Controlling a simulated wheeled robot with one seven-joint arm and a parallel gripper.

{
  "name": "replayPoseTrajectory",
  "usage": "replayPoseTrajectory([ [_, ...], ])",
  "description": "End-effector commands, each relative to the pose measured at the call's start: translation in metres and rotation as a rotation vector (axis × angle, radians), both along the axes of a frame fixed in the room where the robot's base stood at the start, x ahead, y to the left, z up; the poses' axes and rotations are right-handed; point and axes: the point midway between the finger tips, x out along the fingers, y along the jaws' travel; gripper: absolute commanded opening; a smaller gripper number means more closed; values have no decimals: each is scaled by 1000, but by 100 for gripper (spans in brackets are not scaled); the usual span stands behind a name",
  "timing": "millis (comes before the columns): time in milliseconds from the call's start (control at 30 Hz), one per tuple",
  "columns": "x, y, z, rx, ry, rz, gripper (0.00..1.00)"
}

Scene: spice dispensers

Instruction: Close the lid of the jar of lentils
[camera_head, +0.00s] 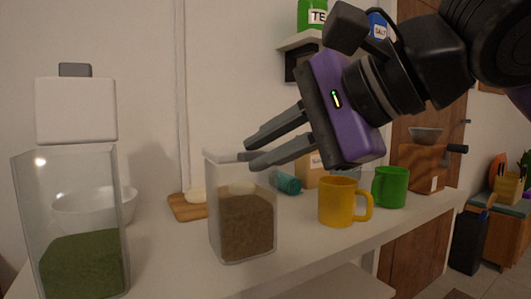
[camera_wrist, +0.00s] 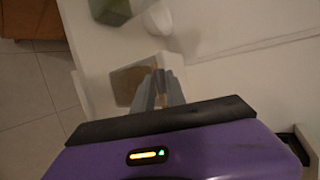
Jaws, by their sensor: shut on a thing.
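The jar of lentils (camera_head: 246,228) is a clear, square-sided container with brown contents, upright on the counter. No label on it shows. Its top also appears in the wrist view (camera_wrist: 127,84), with brown showing inside. My gripper (camera_head: 248,156) comes in from the upper right, its fingers nearly together at the jar's top edge. In the wrist view my fingertips (camera_wrist: 159,82) are at the jar's right edge. They look shut on a small grey piece, seemingly the lid's handle. The lid is mostly hidden, and its exact angle cannot be told.
A jar with green contents (camera_head: 84,265) stands at the left, its white lid (camera_head: 76,110) raised. A yellow mug (camera_head: 337,203) and a green mug (camera_head: 389,187) stand to the right. A wooden board (camera_head: 187,208) lies behind. The counter's front edge (camera_head: 330,262) is near.

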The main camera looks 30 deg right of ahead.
Motion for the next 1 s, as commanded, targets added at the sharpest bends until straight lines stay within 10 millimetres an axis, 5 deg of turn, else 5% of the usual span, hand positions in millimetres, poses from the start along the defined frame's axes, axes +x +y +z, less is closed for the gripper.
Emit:
replayPoseTrajectory([
  [533,0,0,-5,1,6,-1,0],
  [567,0,0,-5,1,6,-1,18],
  [633,0,0,-5,1,6,-1,32],
  [1000,-1,0,-3,0,1,-1,32],
])
